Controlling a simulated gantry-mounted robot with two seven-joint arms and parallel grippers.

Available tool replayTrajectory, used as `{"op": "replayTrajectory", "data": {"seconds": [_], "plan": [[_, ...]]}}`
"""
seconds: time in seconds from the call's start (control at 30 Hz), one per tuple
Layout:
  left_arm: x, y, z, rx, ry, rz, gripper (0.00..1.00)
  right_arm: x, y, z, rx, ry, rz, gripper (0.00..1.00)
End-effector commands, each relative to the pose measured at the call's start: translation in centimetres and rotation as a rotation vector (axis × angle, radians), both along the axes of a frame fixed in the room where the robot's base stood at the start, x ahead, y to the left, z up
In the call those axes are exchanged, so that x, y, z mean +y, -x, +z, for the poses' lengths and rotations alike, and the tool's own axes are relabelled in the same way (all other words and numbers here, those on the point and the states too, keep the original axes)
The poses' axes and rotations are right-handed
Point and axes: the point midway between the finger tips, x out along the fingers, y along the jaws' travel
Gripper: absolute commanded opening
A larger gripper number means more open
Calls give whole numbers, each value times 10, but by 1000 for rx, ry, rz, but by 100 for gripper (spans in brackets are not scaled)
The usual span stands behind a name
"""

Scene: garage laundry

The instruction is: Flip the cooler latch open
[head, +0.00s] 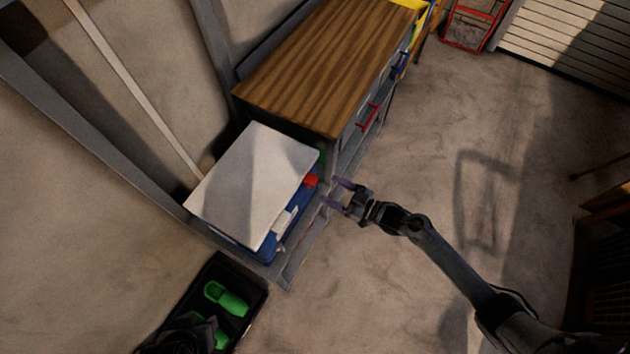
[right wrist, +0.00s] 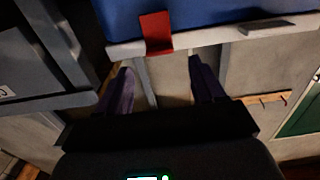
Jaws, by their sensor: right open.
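The cooler (head: 252,185) has a white lid and a blue body and stands on a grey shelf beside the wooden-topped bench. Its red latch (head: 311,181) is on the side facing my right arm, and a white fitting (head: 285,220) shows lower on that side. My right gripper (head: 338,193) is open and empty, a short way to the right of the latch, fingers pointing at it. In the right wrist view the red latch (right wrist: 156,33) lies ahead of the open fingers (right wrist: 160,88), apart from them, against the blue body.
The wooden-topped bench (head: 325,65) stands just beyond the cooler, with a red handle (head: 370,116) on its front. A black crate (head: 250,303) with green shoes (head: 227,298) is at the bottom left. The concrete floor right of the shelf is clear.

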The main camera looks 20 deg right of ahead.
Motion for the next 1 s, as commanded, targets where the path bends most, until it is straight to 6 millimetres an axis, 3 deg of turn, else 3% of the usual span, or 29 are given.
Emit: {"op": "replayTrajectory", "data": {"seconds": [0.4,0.87,1.0], "plan": [[-2,0,-8,0,8,5,43,39,-46,-1,-1,-1,1,68],[-3,0,-9,1,12,8,43,46,-54,0,0,0,0,68],[-2,0,-9,1,9,5,43,46,-54,0,0,0,0,51]]}}
